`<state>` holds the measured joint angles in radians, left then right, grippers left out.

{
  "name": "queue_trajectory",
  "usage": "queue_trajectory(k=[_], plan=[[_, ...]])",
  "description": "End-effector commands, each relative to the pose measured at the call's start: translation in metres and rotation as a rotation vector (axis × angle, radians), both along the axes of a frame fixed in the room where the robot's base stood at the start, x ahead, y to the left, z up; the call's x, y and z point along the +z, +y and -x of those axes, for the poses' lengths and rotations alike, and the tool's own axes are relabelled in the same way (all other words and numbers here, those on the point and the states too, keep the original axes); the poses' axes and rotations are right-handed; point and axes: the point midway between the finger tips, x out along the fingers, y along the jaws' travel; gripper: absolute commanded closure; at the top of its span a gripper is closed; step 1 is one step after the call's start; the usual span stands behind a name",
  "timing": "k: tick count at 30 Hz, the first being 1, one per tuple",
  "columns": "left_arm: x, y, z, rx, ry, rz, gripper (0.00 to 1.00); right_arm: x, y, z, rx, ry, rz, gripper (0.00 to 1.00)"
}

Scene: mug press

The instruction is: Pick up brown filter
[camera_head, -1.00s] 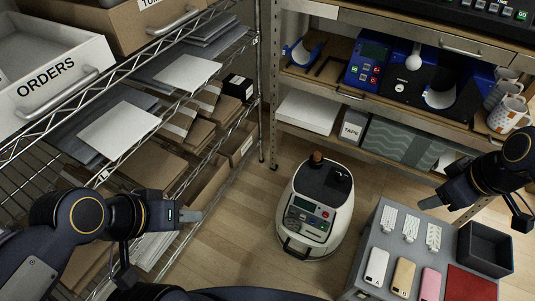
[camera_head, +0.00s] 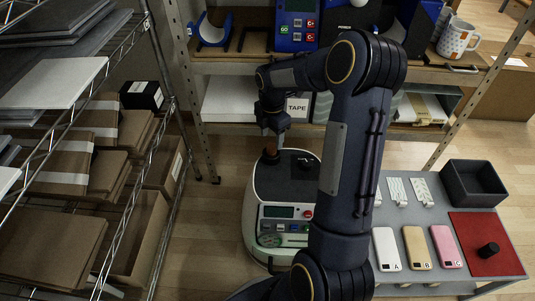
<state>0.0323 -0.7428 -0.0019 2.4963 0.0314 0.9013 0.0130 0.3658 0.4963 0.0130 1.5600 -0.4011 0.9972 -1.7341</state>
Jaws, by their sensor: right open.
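The brown filter (camera_head: 270,156) shows as a small dark brown piece at the back left of the top of the white and black machine (camera_head: 256,215). My right gripper (camera_head: 270,134) points down right above it, with its jaws open. The fingertips are small and dark here, so I cannot tell whether they stand around the filter or just over it. My right arm crosses the middle of the view and hides the machine's right side. My left gripper is out of view.

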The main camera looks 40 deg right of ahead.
Motion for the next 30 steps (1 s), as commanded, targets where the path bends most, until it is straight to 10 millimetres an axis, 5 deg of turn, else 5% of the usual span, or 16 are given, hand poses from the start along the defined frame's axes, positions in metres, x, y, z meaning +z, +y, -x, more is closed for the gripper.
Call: queue_trajectory(k=[7,16,27,30], plan=[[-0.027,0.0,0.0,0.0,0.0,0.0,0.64,-0.041,0.004,0.003,-0.001,0.002,-0.001,0.44],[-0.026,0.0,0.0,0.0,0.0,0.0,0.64,-0.044,0.004,0.003,-0.001,0.0,0.0,0.46],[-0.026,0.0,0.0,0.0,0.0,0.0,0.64,-0.044,0.004,0.003,-0.001,0.0,0.0,0.93],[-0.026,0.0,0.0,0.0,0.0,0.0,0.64,-0.044,0.004,0.003,-0.001,-0.001,0.0,0.93]])
